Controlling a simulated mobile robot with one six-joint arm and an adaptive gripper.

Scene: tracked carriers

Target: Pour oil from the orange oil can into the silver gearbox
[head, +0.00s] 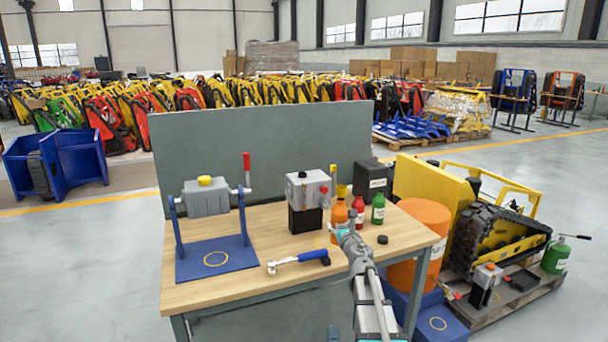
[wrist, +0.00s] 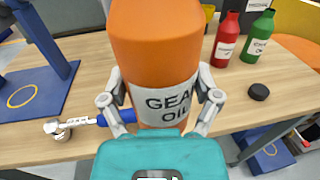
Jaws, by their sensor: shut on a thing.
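The orange oil can (head: 340,213) stands upright near the right half of the workbench. In the wrist view the can (wrist: 155,40) fills the middle, with a white label reading "GEAR OIL". My gripper (head: 345,232) is shut around its lower body, with one finger on each side in the wrist view (wrist: 160,105). I cannot tell whether its base touches the bench. A silver gearbox (head: 207,198) with a yellow cap hangs in a blue stand at the left. A second silver-grey box (head: 306,188) sits on a black block, left of the can.
Red (head: 359,210) and green (head: 378,210) bottles stand right of the can. A black cap (head: 382,239) lies nearby. A black box (head: 370,177) stands behind. A blue-handled ratchet (head: 298,260) lies at the front. A grey panel (head: 265,145) rises behind the bench.

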